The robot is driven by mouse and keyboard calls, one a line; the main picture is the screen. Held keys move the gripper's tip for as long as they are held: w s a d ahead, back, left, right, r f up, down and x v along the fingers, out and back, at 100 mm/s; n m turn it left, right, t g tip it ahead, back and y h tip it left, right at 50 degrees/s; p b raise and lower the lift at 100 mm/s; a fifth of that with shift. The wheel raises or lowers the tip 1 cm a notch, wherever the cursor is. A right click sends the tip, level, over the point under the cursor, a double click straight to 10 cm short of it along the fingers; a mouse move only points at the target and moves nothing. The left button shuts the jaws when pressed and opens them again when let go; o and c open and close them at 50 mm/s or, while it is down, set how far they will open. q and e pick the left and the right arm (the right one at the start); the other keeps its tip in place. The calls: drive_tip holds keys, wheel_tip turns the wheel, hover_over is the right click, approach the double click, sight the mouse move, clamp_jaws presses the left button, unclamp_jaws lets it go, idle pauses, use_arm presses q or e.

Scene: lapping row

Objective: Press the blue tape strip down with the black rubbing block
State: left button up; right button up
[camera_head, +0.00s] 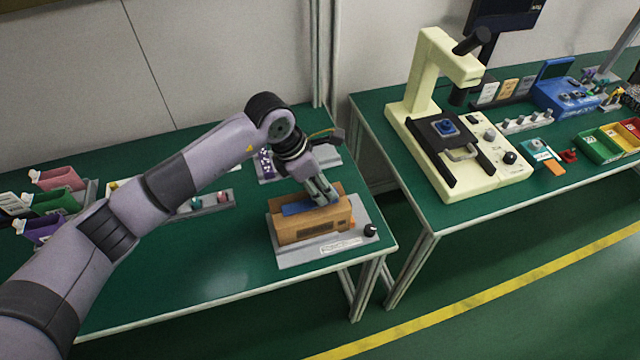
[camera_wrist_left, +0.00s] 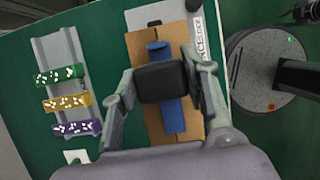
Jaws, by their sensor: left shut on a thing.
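The blue tape strip (camera_head: 297,208) lies along the top of a brown cardboard box (camera_head: 312,228). In the left wrist view the blue strip (camera_wrist_left: 173,116) runs lengthwise on the box (camera_wrist_left: 140,50), and its near end lies flat as far as I can see. My left gripper (camera_head: 326,201) is over the box top. In the left wrist view its fingers are shut on the black rubbing block (camera_wrist_left: 162,82), which covers the middle of the strip. I cannot tell whether the block touches the strip. My right gripper does not show.
The box sits on a grey fixture plate (camera_head: 290,258) with a black knob (camera_head: 371,230), near the green table's front right corner. Left of it in the wrist view is a grey rack with green, yellow and purple dotted pieces (camera_wrist_left: 75,102). A cream microscope (camera_head: 430,90) stands on the neighbouring table.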

use_arm(q)
drive_tip(key=shift+r+p, duration=0.95)
drive_tip(key=shift+r, duration=1.7)
drive_tip(key=shift+f, duration=0.1)
